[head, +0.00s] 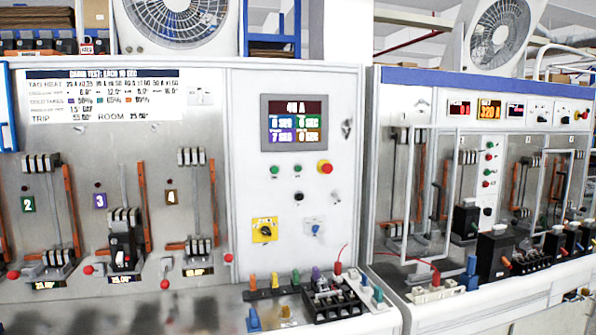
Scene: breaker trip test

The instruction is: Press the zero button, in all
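The left test bench has a white control panel (340,100) with a lit display (294,122) that reads "40 A" at the top. Lower down are a yellow rotary switch (264,230) and a small blue-grey knob (315,229). Labels are too small to read, so I cannot tell which is the zero button. My gripper is not in view.
Breaker stations with orange uprights (145,205) stand left of the panel. Terminal blocks and coloured plugs (333,300) with a red wire jut out on the ledge below. A second bench (480,95) stands at the right. A fan (180,18) is behind.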

